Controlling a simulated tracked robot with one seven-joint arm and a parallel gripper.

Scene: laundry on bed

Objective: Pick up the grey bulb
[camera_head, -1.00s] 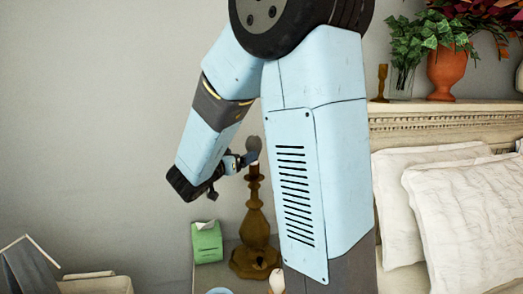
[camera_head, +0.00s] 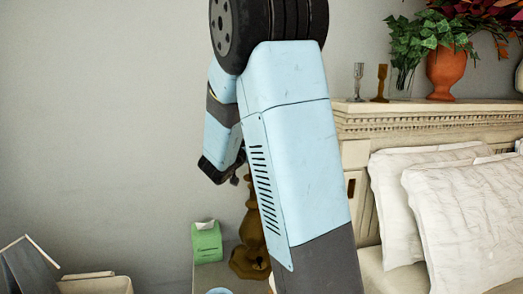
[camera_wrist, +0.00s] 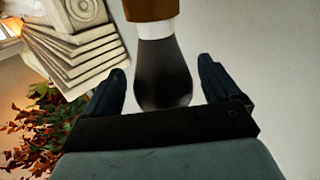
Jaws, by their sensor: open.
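The grey bulb (camera_wrist: 162,75) shows in the wrist view, dark and rounded, joined by a white collar (camera_wrist: 157,29) to the brown lamp stand (camera_wrist: 148,8). My gripper (camera_wrist: 164,84) is open, with one finger on each side of the bulb. Gaps show between the bulb and both fingers, and the bulb's rounded end lies near the palm. In the head view, the brown lamp stand (camera_head: 251,225) is upright and partly covered by my arm. My arm hides the bulb and most of my gripper there.
A green tissue box (camera_head: 207,242) stands left of the lamp on the bedside surface. White pillows (camera_head: 455,220) and a carved headboard (camera_head: 430,120) are at the right. An orange vase (camera_head: 446,73) with leaves stands on the ledge. The wall at the left is bare.

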